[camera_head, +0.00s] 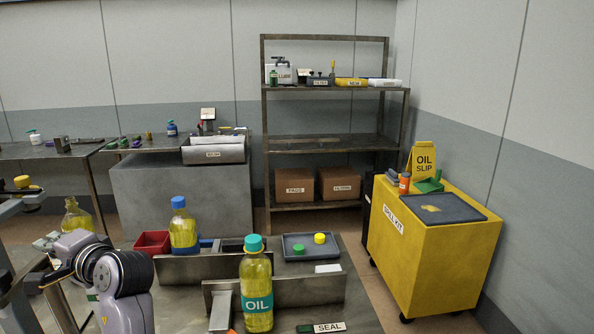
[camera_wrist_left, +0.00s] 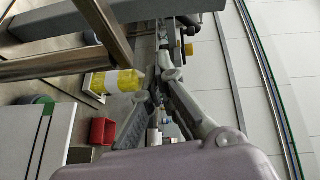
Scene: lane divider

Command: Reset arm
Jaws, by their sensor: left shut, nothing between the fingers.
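My left arm (camera_head: 118,276) comes in at the lower left of the head view, bent over the left part of the front bench. In the left wrist view, my left gripper (camera_wrist_left: 167,76) has its fingers together with nothing between them. A bottle of yellow liquid (camera_wrist_left: 118,83) shows to the left of the fingers there, apart from them. My right gripper is not in view.
An OIL bottle (camera_head: 257,290) stands by low metal dividers (camera_head: 300,292) on the front bench. A blue-capped bottle (camera_head: 183,228), a red bin (camera_head: 152,243) and a grey tray (camera_head: 330,250) are behind. A yellow spill-kit cart (camera_head: 425,262) stands right.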

